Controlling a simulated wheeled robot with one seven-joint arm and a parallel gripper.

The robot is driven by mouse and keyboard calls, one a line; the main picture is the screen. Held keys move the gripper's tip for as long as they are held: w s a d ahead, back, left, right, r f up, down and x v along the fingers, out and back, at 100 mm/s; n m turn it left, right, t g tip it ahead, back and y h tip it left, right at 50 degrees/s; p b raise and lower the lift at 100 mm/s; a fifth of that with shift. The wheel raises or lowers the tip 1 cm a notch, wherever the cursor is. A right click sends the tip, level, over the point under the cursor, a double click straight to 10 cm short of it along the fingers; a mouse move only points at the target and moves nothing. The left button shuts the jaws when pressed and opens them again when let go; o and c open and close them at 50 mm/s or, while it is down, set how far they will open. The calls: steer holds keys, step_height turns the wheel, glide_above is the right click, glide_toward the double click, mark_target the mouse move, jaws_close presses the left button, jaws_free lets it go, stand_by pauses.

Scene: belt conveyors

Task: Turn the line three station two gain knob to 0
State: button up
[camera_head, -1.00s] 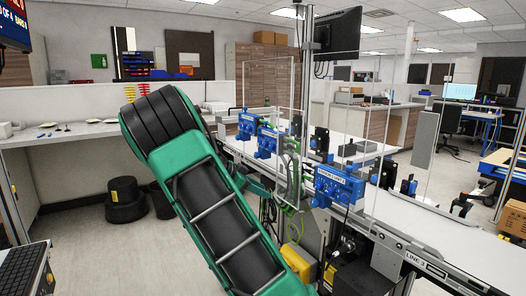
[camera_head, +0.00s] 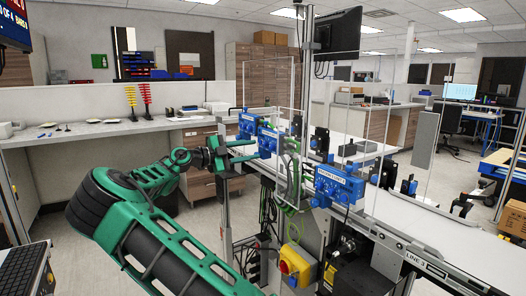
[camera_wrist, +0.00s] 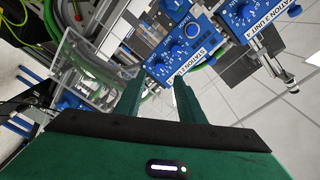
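My gripper (camera_head: 255,149) is open, its two green fingers apart and empty, pointing at the blue units on the line 3 conveyor. In the wrist view my gripper (camera_wrist: 160,82) has a blue control unit (camera_wrist: 180,48) just beyond its fingertips. That unit carries several blue knobs and a label starting "STATION 2". In the head view the nearest blue unit to the fingers (camera_head: 268,140) is small.
A clear box-like guard (camera_wrist: 85,75) and green cables are left of the fingers in the wrist view. Another blue unit (camera_head: 338,186) sits nearer on the conveyor (camera_head: 455,245). A yellow box with a red knob (camera_head: 295,265) is below. A monitor post (camera_head: 307,70) rises behind.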

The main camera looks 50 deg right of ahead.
mark_target(270, 147)
steer(key=x, duration=0.6)
steer(key=shift+s+d, duration=0.15)
steer(key=shift+d, duration=0.2)
steer(key=shift+c, duration=0.5)
jaws_close()
